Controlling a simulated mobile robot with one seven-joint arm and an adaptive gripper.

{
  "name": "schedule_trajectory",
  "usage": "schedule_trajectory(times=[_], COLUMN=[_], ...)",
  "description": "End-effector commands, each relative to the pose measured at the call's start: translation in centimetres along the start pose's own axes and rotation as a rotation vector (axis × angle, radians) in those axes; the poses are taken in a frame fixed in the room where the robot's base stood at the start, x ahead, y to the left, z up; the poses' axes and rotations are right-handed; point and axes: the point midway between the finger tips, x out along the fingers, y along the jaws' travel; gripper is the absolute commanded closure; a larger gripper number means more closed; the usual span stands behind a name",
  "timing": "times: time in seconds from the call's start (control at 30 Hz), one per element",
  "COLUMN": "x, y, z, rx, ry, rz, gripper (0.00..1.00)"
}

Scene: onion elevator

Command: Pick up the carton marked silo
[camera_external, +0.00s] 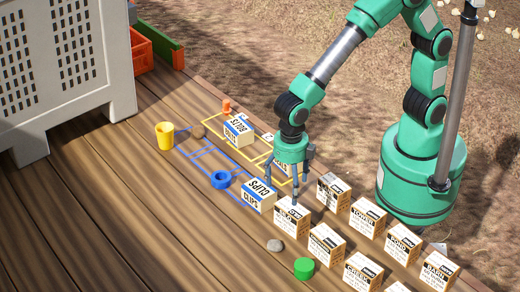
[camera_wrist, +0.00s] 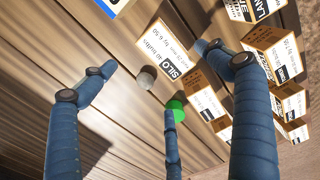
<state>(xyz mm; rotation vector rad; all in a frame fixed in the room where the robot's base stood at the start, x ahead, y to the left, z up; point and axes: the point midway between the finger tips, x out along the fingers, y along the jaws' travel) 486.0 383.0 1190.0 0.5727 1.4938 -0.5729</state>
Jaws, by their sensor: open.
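The silo carton (camera_external: 290,220) is a white and tan box standing on the wooden deck, at the near end of the blue-and-yellow marked area. In the wrist view the carton (camera_wrist: 165,55) shows its black SILO label between my fingers. My gripper (camera_external: 287,188) is open, pointing down, with its three blue fingers spread just above and around the carton. The wrist view shows the gripper (camera_wrist: 160,78) empty; I cannot tell whether any finger touches the carton.
The clips carton (camera_external: 259,195) stands close at the left. Several other cartons, including creek (camera_external: 362,270) and tower (camera_external: 368,218), stand to the right. A grey stone (camera_external: 274,245) and green cup (camera_external: 304,268) lie nearby.

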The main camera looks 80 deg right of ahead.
Motion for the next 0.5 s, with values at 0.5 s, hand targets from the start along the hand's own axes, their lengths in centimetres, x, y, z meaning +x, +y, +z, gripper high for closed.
schedule_trajectory(times=[0.5], x=[6.7], y=[0.0], z=[0.0], rx=[0.001], ry=[0.000], rz=[0.000], gripper=[0.11])
